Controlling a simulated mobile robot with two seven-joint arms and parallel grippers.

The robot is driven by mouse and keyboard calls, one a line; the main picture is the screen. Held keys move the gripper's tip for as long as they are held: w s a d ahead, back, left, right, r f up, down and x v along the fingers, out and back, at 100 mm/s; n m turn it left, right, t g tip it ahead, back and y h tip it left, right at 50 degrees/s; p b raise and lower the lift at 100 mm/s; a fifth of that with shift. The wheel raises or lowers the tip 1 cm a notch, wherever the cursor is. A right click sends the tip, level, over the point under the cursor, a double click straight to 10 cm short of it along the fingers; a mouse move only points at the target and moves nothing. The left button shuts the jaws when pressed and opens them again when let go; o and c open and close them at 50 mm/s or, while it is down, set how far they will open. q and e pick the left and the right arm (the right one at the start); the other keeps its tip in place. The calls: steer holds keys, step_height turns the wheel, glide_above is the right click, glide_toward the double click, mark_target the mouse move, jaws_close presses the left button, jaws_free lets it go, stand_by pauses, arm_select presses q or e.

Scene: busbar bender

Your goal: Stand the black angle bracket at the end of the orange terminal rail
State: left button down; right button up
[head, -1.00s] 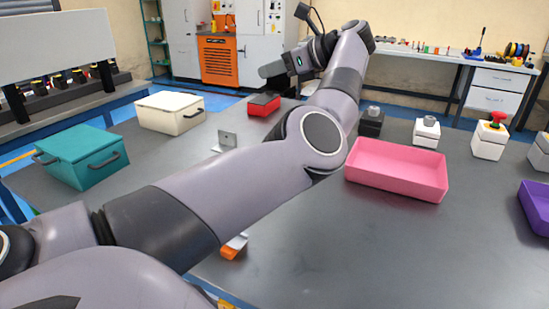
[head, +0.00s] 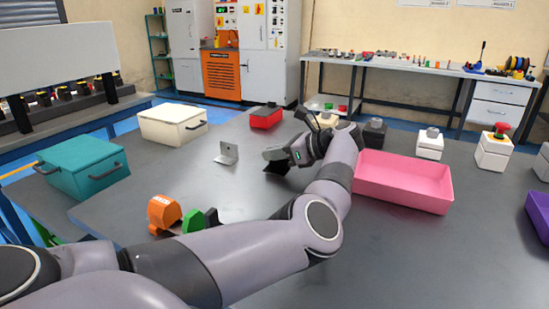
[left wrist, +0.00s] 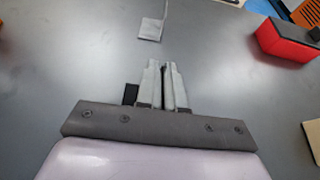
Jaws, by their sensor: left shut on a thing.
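My left gripper (head: 272,156) is low over the grey table in the head view. Its fingers also show in the left wrist view (left wrist: 163,66), closed together. A black piece, which I take for the black angle bracket (head: 278,168), shows right under the gripper; in the left wrist view a black part of it (left wrist: 131,94) sticks out left of the fingers. Most of it is hidden, and I cannot tell if it touches the table. The orange terminal piece (head: 163,213) stands at front left with green (head: 194,221) and black pieces beside it; my arm hides the rest. My right gripper is not in view.
A silver angle bracket (head: 227,153) stands left of the gripper. A red box (head: 266,117) is behind, a pink tray (head: 403,181) to the right. Teal (head: 85,163) and cream (head: 172,125) boxes stand left. The table between silver bracket and orange piece is clear.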

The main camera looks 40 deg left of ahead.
arm_select(q)
steer(key=shift+f, duration=0.4)
steer(key=shift+f, duration=0.15)
steer(key=c, duration=1.3)
jaws_free()
steer(key=shift+o, duration=0.2)
